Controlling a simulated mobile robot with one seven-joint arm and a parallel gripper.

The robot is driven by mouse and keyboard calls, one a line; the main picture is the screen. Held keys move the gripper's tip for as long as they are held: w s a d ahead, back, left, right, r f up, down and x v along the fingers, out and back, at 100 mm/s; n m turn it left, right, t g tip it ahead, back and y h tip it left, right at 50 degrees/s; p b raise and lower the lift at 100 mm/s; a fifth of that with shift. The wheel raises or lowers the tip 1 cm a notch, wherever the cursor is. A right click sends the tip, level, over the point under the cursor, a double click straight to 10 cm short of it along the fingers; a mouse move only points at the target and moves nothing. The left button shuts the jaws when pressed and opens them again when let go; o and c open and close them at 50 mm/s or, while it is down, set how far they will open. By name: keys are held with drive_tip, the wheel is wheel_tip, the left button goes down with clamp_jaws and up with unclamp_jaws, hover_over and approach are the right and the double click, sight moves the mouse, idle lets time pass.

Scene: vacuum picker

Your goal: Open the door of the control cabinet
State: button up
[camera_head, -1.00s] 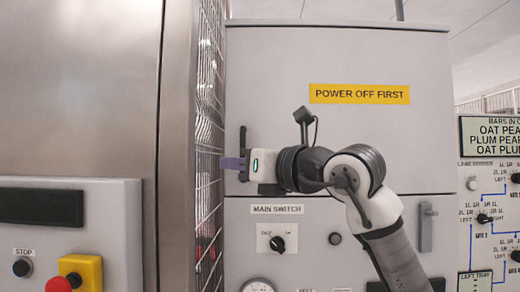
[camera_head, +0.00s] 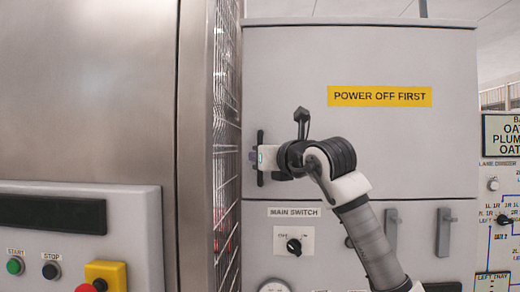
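The control cabinet's grey door (camera_head: 400,140) bears a yellow "POWER OFF FIRST" label and looks shut, with no gap that I can see. A dark upright handle (camera_head: 260,170) is at the door's left edge. My gripper (camera_head: 262,158) is at this handle, seen from behind. Its fingers are hidden by its own body and the handle, so I cannot tell whether it grips the handle. The main switch (camera_head: 294,246), a black knob on a white plate, is on the panel below the door; its position marks are too small to read.
A wire mesh fence (camera_head: 226,150) stands close on the left of the handle. A steel housing and a panel (camera_head: 80,225) with start, stop and red-on-yellow buttons are further left. Grey levers (camera_head: 443,232) are below the door. A labelled switch board (camera_head: 500,200) is at right.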

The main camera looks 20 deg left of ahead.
drive_tip(key=shift+w+a, duration=0.4)
drive_tip(key=shift+a, duration=0.05)
clamp_jaws()
drive_tip(key=shift+s, duration=0.1)
